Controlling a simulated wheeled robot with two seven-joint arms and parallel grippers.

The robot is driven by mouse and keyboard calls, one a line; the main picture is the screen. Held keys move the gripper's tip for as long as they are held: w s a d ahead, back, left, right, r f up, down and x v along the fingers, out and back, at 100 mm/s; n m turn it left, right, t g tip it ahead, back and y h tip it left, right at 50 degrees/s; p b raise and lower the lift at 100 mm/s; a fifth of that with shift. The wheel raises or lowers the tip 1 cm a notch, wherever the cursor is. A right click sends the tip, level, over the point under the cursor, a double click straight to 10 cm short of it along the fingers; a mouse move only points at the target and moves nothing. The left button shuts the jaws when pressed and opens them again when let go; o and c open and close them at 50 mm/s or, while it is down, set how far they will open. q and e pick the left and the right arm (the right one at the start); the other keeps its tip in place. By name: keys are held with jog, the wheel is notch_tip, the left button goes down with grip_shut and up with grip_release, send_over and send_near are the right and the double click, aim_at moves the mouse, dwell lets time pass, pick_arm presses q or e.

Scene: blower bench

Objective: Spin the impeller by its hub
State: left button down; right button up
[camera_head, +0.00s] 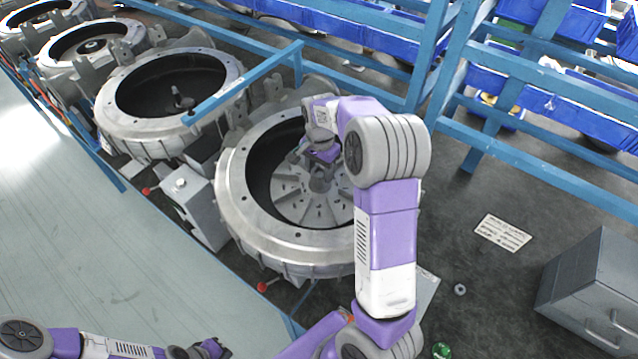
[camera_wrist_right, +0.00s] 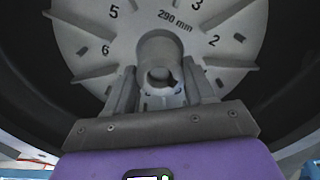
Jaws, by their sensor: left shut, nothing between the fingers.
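The impeller (camera_head: 289,199) is a grey bladed disc inside the round metal blower housing (camera_head: 238,206) at the centre of the head view. Its hub (camera_head: 321,183) is a short cylinder in the middle. In the right wrist view, the hub (camera_wrist_right: 159,52) stands between and just beyond the tips of my right gripper (camera_wrist_right: 158,80). Those fingers are apart, one on each side, with narrow gaps visible. In the head view, my right gripper (camera_head: 318,160) reaches into the housing and is partly hidden by its arm. My left gripper (camera_head: 212,349) is shut and empty at the bottom edge.
More blower housings (camera_head: 168,85) stand in a row toward the upper left. A blue rail (camera_head: 250,76) crosses beside the housing. A grey control box (camera_head: 190,205) stands left of it. A grey cabinet (camera_head: 590,290) is at the right. Blue racks (camera_head: 530,80) fill the upper right.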

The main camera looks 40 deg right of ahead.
jog(key=c, duration=0.5)
jog(key=shift+c, duration=0.2)
jog(key=m+p, duration=0.2)
jog(key=m, duration=0.3)
jog(key=shift+r, duration=0.1)
jog(key=o, duration=1.2)
notch_tip(320, 180, up, 7)
jog(key=shift+r, duration=0.2)
